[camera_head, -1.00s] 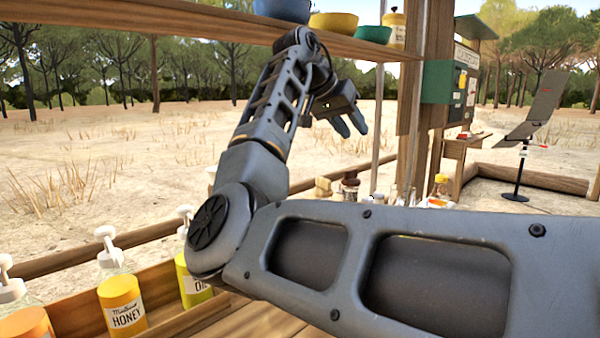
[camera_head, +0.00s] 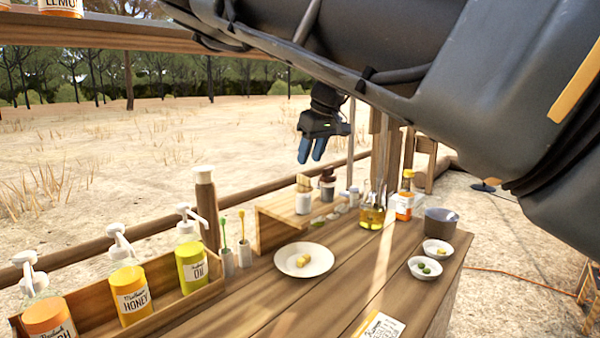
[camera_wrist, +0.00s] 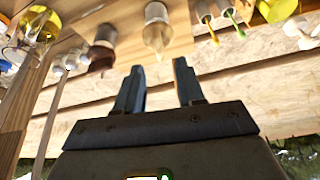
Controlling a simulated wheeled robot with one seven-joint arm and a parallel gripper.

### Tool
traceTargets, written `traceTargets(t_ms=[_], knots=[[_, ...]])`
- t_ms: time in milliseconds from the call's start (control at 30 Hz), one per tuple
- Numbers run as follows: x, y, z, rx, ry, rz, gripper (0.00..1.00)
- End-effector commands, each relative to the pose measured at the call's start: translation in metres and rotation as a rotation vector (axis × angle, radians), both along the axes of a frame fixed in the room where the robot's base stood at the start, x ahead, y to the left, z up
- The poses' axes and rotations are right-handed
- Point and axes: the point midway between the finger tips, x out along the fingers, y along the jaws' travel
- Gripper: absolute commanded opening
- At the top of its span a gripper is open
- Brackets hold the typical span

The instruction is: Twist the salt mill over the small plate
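A mill with a wooden top and pale body, likely the salt mill (camera_head: 303,201), stands upright on a low wooden riser. It also shows in the wrist view (camera_wrist: 157,28), just beyond my fingertips. A darker mill (camera_head: 327,188) stands to its right, also in the wrist view (camera_wrist: 103,46). The small white plate (camera_head: 286,265) lies on the table in front of the riser with yellowish pieces on it. My gripper (camera_head: 311,150) is above the mills, fingers pointing down. In the wrist view its fingers (camera_wrist: 158,88) are apart with nothing between them.
A wooden rack (camera_head: 168,303) of pump bottles is at left, beside two small holders with coloured brushes. An oil flask (camera_head: 373,210), a grey cup (camera_head: 440,222) and two small bowls (camera_head: 425,269) stand at right. A shelf (camera_head: 120,38) runs overhead. The front tabletop is mostly clear.

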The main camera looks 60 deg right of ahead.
Motion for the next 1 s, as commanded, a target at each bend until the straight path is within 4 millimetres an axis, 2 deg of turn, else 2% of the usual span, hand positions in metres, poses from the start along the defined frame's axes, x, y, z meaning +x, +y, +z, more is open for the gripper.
traceTargets(t_ms=[200, 400, 767, 1000], knots=[[0.012, -0.005, -0.031, 0.002, 0.001, -0.001, 0.38], [0.019, -0.009, -0.052, 0.001, 0.002, -0.002, 0.38], [0.022, -0.009, -0.058, 0.000, 0.001, -0.002, 0.38], [0.022, -0.009, -0.058, 0.001, 0.001, -0.003, 0.16]])
